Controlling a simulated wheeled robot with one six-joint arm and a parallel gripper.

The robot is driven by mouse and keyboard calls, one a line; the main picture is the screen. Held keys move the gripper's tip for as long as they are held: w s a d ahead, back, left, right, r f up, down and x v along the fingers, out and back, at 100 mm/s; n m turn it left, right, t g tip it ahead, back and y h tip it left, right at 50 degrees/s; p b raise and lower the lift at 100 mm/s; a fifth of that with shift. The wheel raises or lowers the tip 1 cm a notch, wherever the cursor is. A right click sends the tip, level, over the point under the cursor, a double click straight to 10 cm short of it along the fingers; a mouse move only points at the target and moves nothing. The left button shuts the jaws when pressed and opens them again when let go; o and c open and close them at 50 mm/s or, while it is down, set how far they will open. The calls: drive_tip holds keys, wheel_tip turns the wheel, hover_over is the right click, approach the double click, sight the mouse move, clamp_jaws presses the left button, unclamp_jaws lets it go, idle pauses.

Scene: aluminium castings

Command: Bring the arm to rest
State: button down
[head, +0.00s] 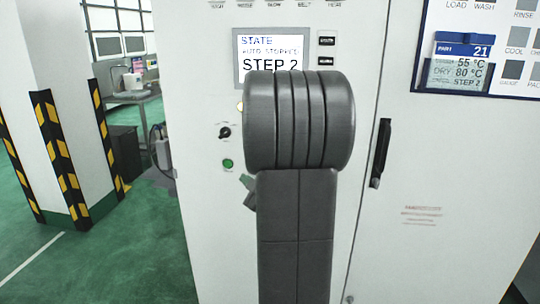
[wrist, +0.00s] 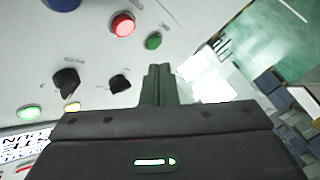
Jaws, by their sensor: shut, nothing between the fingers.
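My gripper (wrist: 158,72) points at the front of a white machine cabinet (wrist: 90,40) in the wrist view. Its two fingers are together, with nothing between them. A red button (wrist: 123,24), a green button (wrist: 153,41) and two black knobs (wrist: 66,82) are on the panel near the fingers. I cannot tell the exact gap between the fingertips and the panel. In the head view my raised grey arm (head: 297,215) stands before the cabinet (head: 200,150) and hides most of my gripper.
The cabinet's screen (head: 270,54) reads "STEP 2". A black door handle (head: 380,153) is right of my arm. A card holder (head: 458,68) hangs at upper right. A white pillar (head: 62,60) with striped guards stands left. Green floor (head: 120,255) lies open between pillar and cabinet.

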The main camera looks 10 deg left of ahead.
drive_tip(key=shift+s+a+p, duration=0.1)
drive_tip(key=shift+s+p, duration=0.75)
drive_tip(key=shift+s, duration=1.3)
drive_tip(key=shift+w+f+b, duration=0.15)
drive_tip(key=shift+w+b, duration=0.15)
drive_tip(key=shift+w, duration=1.1)
drive_tip(key=shift+w+f+b, duration=0.1)
drive_tip(key=shift+w+b, duration=0.2)
drive_tip(key=shift+w, duration=1.1)
